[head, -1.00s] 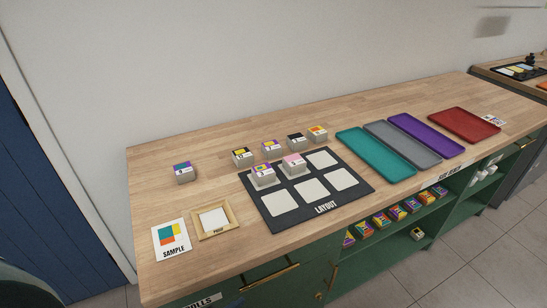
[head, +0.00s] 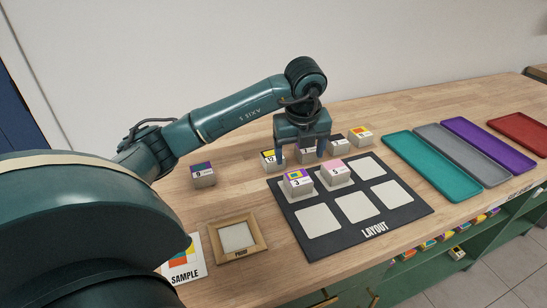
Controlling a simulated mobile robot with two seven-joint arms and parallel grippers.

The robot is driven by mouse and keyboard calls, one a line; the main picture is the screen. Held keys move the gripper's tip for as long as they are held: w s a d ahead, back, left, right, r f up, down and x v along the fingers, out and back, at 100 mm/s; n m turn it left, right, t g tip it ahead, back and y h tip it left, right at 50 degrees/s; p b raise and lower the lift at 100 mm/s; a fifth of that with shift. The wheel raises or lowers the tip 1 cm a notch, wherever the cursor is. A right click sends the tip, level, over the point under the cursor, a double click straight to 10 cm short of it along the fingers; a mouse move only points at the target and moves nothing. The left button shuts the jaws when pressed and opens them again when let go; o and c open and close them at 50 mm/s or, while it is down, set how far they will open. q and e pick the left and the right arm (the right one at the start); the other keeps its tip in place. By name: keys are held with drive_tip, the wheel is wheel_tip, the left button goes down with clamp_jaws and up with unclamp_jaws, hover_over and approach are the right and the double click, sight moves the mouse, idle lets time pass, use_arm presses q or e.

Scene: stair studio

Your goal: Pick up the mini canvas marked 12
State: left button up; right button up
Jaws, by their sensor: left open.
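The mini canvas marked 12 (head: 271,162) is a small pale block with a dark, yellow-marked top. It sits on the wooden counter just behind the layout board's back-left edge. My left gripper (head: 301,155) points down over the row of canvases, open, with its left finger beside the right side of canvas 12. Another canvas marked 7 (head: 306,155) shows between the fingers, partly hidden. Whether the fingers touch either block cannot be told. My right gripper is out of view.
Canvases marked 3 (head: 298,184) and 5 (head: 336,173) stand on the dark layout board (head: 337,236). Two more canvases stand right of the gripper, and one marked 9 (head: 203,176) stands at left. A wooden frame (head: 262,244) lies in front. Teal (head: 432,166) and other trays lie right.

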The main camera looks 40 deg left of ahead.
use_arm(q)
drive_tip(key=a+r+n+y, duration=0.2)
drive_tip(key=a+r+y, duration=0.1)
drive_tip(key=a, duration=0.3)
hover_over(273, 155)
drive_tip(key=s+d, duration=0.1)
drive_tip(key=d, duration=0.1)
wheel_tip(273, 155, down, 6)
drive_tip(key=shift+a, duration=0.1)
drive_tip(key=shift+x, duration=2.9)
drive_tip(key=c, duration=1.1)
